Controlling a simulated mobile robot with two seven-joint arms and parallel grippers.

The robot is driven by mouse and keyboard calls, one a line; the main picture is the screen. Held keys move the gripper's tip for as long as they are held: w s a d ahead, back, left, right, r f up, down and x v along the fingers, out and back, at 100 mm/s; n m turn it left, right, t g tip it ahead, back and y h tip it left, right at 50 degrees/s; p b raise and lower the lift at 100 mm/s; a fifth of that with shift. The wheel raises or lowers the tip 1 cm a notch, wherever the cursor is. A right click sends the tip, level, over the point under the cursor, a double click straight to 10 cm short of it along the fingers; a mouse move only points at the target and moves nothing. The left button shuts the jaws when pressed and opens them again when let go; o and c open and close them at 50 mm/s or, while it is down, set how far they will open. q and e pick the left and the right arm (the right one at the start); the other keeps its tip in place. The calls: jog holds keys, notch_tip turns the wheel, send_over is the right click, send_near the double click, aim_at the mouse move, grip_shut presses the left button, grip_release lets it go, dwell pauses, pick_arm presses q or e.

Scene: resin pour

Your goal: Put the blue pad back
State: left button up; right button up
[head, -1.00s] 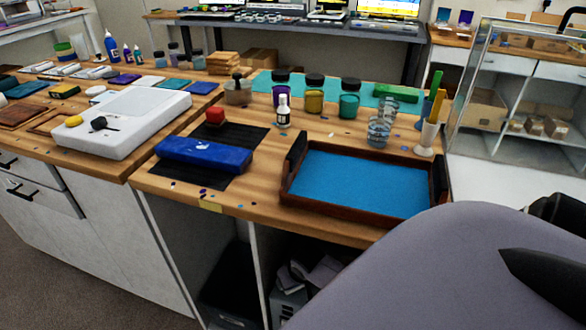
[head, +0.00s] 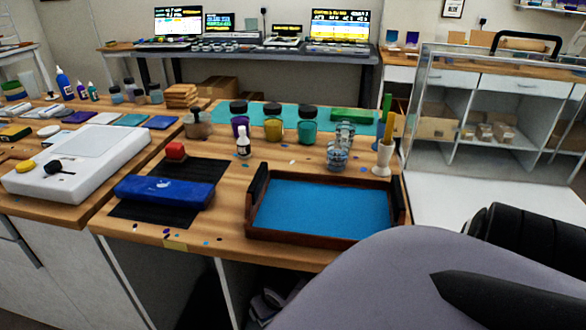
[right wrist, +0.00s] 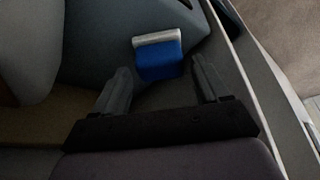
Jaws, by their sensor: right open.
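In the right wrist view, my right gripper (right wrist: 162,86) is open and empty. A small blue block or pad with a pale grey edge (right wrist: 158,56) shows beyond and between its fingertips, apart from them. I cannot tell from this dark view what it rests on. In the head view, a long blue item (head: 164,192) lies across a black ribbed mat (head: 195,172) on the wooden bench; I cannot tell which blue thing is the task's pad. My left gripper is not in view.
A dark wooden tray with a blue bottom (head: 320,208) sits at the bench's front right. A glass-sided case (head: 415,110) is at right.

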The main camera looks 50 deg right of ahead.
jog(key=shift+v, duration=1.15)
jog(key=s+a+p, duration=0.1)
jog(key=s+a, duration=0.2)
jog(key=s, duration=0.8)
jog(key=w+a+r+n+t+y, duration=0.2)
jog(key=a+r+n+t, duration=0.4)
jog(key=a, duration=0.5)
jog(key=shift+w+a+r+y, duration=0.15)
jog(key=shift+w+r+y, duration=0.1)
jog(key=shift+y, duration=0.65)
